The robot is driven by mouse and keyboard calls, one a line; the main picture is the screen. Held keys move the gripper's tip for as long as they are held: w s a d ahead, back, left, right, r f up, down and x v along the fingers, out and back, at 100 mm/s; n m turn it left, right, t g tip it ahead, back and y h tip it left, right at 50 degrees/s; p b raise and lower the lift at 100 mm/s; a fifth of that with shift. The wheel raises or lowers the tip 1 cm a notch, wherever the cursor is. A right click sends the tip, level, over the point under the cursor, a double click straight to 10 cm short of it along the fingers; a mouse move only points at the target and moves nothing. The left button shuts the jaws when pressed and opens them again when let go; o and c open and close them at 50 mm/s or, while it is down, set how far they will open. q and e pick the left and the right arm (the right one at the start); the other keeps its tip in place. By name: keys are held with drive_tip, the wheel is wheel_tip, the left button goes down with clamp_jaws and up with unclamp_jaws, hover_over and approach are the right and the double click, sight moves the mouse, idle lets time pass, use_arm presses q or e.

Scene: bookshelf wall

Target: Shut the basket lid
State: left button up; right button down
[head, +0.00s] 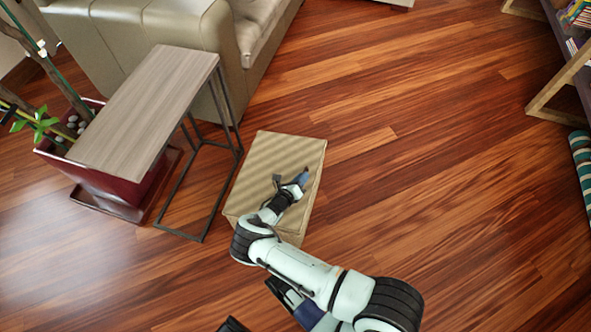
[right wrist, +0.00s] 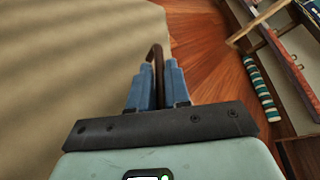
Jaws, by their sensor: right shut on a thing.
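The beige woven basket (head: 293,239) stands on the wood floor, right of the side table. Its ribbed lid (head: 275,155) lies over the top and looks roughly flat; I cannot tell whether a gap is left at the rim. My right gripper (head: 303,178) is at the lid's right edge, and my forearm hides part of the basket's front. In the right wrist view the blue fingers (right wrist: 157,85) are closed on a thin brown loop handle (right wrist: 155,53), beside the beige lid surface (right wrist: 70,60).
A side table (head: 145,105) with a thin metal frame stands close on the left, with a red planter (head: 125,190) beneath. A beige sofa (head: 170,30) is behind. A rolled striped mat (head: 581,170) and a shelf (head: 565,80) are far right. The floor between is clear.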

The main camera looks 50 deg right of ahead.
drive_tip(key=f, duration=0.2)
drive_tip(key=shift+s+f+m, duration=0.2)
drive_tip(key=shift+f+m, duration=0.1)
use_arm(q)
drive_tip(key=shift+s+f+g+b, duration=0.15)
drive_tip(key=shift+s+f+b, duration=0.2)
drive_tip(key=shift+s, duration=0.35)
drive_tip(key=shift+s+f+g+b, duration=0.15)
drive_tip(key=shift+s+f, duration=0.25)
drive_tip(key=shift+s, duration=0.3)
use_arm(e)
drive_tip(key=shift+s+d+f+m+t+y, duration=0.1)
drive_tip(key=shift+s+f+m+t+y, duration=0.05)
drive_tip(key=shift+f, duration=0.3)
drive_tip(key=shift+s+f+m+t+y, duration=0.1)
drive_tip(key=shift+f+m+t+y, duration=0.05)
drive_tip(key=shift+f, duration=0.25)
drive_tip(key=shift+f, duration=0.1)
drive_tip(key=c, duration=1.4)
unclamp_jaws()
drive_tip(key=shift+c, duration=0.2)
use_arm(q)
drive_tip(key=shift+w, duration=0.1)
